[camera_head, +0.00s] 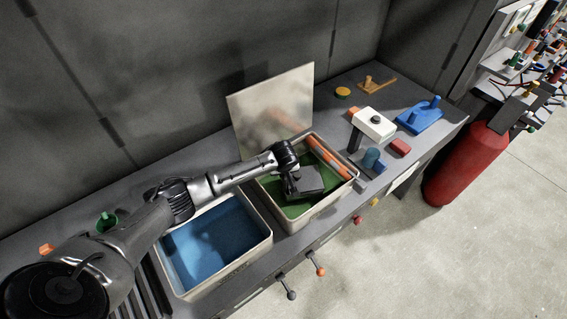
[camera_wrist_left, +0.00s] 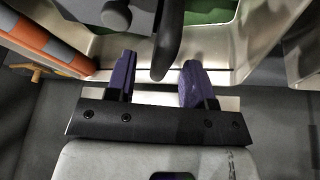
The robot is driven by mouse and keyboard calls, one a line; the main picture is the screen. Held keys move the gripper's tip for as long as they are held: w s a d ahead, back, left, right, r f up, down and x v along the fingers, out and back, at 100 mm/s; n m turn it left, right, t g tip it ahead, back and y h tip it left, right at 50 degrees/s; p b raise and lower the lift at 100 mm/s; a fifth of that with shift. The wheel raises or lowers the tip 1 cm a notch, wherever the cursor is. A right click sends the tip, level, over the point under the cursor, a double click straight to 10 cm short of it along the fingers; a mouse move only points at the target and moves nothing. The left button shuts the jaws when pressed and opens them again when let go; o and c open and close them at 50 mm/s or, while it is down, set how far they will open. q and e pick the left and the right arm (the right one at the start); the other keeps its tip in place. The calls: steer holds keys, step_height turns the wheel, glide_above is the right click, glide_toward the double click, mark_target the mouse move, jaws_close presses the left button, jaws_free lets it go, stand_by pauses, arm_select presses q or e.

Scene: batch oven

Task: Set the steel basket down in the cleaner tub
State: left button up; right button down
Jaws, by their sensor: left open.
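My left gripper (camera_head: 304,184) is over the tub with the green inside (camera_head: 346,187), at the end of the arm that comes in from the left. In the left wrist view its two purple fingers (camera_wrist_left: 157,78) stand apart, over or close to a pale tub rim. A dark curved bar (camera_wrist_left: 170,38) shows between and beyond the fingertips; I cannot tell whether it is a handle of the steel basket or whether the fingers touch it. I cannot make out the basket for sure. A tub with a blue inside (camera_head: 266,245) stands to the left. Neither tub is clearly marked as the cleaner.
An orange and grey striped bar (camera_head: 327,155) lies along the green tub's right side. A steel plate (camera_head: 275,105) stands upright behind it. A white-topped device (camera_head: 374,124) and a blue fixture (camera_head: 420,115) stand to the right. Levers (camera_head: 315,265) stick out in front.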

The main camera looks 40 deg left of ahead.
arm_select(q)
steer(key=v, duration=1.2)
steer(key=s+d+f+m, duration=0.1)
steer(key=s+d+f, duration=0.1)
steer(key=d, duration=0.1)
steer(key=s+d+f+m+h, duration=0.1)
steer(key=s+d+f+m, duration=0.1)
steer(key=s+d+f, duration=0.1)
steer(key=s+d+f+m, duration=0.2)
steer(key=d, duration=0.1)
steer(key=shift+s+d+f+h, duration=0.1)
steer(key=shift+s+f+h, duration=0.2)
steer(key=shift+s+h, duration=0.1)
steer(key=s+d+f+m, duration=0.1)
steer(key=s+d+m, duration=0.3)
steer(key=s, duration=0.8)
steer(key=s+d+f+m+h, duration=0.1)
steer(key=s+d+m, duration=0.3)
steer(key=s, duration=0.8)
steer(key=shift+s+h, duration=0.3)
steer(key=shift+s, duration=0.05)
steer(key=shift+c, duration=0.2)
